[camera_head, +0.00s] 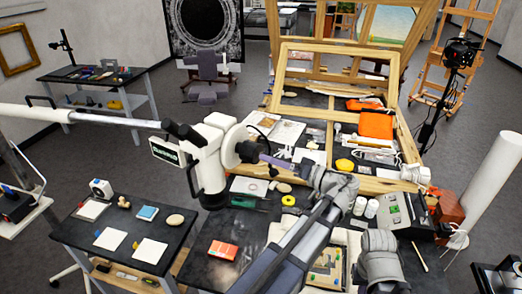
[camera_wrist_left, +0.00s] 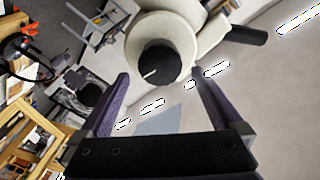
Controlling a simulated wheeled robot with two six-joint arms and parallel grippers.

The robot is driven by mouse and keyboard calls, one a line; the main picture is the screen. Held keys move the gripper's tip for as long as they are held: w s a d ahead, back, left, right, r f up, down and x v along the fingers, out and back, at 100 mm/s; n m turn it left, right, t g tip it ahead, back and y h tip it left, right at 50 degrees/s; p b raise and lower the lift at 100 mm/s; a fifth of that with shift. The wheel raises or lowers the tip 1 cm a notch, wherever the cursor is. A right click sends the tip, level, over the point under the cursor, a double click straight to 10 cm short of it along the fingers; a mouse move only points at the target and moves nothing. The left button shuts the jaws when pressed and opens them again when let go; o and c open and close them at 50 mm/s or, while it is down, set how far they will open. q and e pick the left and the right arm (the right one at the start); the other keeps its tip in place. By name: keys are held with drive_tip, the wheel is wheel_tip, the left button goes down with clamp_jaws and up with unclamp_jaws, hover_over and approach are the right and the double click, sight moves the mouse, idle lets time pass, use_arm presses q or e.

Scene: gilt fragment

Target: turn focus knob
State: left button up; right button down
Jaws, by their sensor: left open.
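A white microscope (camera_head: 211,150) on a long boom stands left of centre in the head view, with dark eyepieces at its upper left. A round white housing on its right side carries a black focus knob, which shows in the left wrist view (camera_wrist_left: 153,65) with a white line on its face. My left gripper (camera_head: 263,159) is just right of the housing. In the left wrist view my left gripper (camera_wrist_left: 158,76) is open, its purple fingers below and to either side of the knob, with no visible contact. My right gripper is not in view.
A dark table (camera_head: 70,234) at lower left holds white cards, a blue box and small items. An orange box (camera_head: 222,249) lies on the dark worktop below the microscope. Right of my gripper, a wooden frame (camera_head: 385,185) and cluttered papers crowd the worktop.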

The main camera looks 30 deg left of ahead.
sight(258, 155)
use_arm(q)
drive_tip(key=a, duration=0.7)
drive_tip(key=shift+w+a, duration=0.15)
drive_tip(key=shift+a, duration=0.15)
drive_tip(key=c, duration=1.2)
drive_tip(key=shift+o, duration=0.2)
drive_tip(key=shift+m, duration=0.3)
drive_tip(key=shift+r+m, duration=0.1)
drive_tip(key=shift+m, duration=2.5)
drive_tip(key=o, duration=1.2)
drive_tip(key=shift+c, duration=0.2)
